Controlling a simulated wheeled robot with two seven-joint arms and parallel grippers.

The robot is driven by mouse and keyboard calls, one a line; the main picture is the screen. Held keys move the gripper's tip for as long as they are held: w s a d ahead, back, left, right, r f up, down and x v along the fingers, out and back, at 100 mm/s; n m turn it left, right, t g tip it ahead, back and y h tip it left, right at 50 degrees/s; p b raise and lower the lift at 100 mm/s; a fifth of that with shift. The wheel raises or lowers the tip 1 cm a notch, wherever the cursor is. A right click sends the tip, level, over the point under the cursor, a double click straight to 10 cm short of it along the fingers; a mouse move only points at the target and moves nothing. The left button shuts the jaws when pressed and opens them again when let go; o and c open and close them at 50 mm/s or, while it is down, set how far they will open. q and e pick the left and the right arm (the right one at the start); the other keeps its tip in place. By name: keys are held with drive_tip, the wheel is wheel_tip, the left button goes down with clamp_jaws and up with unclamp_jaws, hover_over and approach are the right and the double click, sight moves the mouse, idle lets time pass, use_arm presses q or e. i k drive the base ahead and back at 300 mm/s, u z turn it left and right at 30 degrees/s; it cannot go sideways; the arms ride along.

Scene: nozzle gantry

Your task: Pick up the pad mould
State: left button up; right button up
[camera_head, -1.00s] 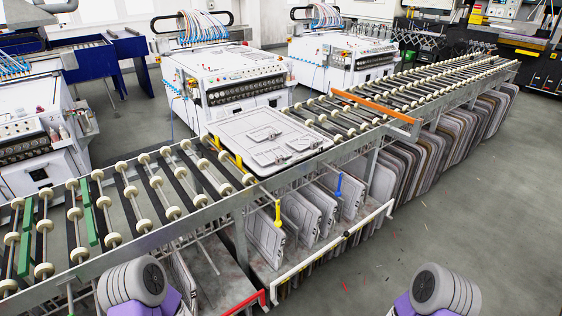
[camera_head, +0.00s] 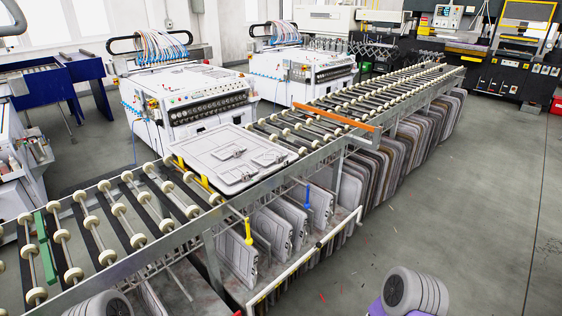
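A flat, light grey pad mould (camera_head: 235,157) with raised shapes lies on the roller conveyor (camera_head: 150,215) near the middle of the head view. More flat grey moulds stand on edge in the rack under the conveyor, among them one at the left end (camera_head: 238,258). I cannot tell from the view whether the task means the one on top or one in the rack. Rounded grey parts of my arms show at the bottom edge, left and right. Neither gripper is visible.
White nozzle machines (camera_head: 187,98) stand behind the conveyor. An orange bar (camera_head: 337,115) crosses the rollers right of the mould. A white rail (camera_head: 305,258) runs along the rack's front. Grey floor (camera_head: 450,205) at right is open.

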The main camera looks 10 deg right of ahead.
sight(269, 157)
drive_tip(key=z, duration=1.25)
drive_tip(key=i, duration=1.6)
drive_tip(key=u, duration=1.7)
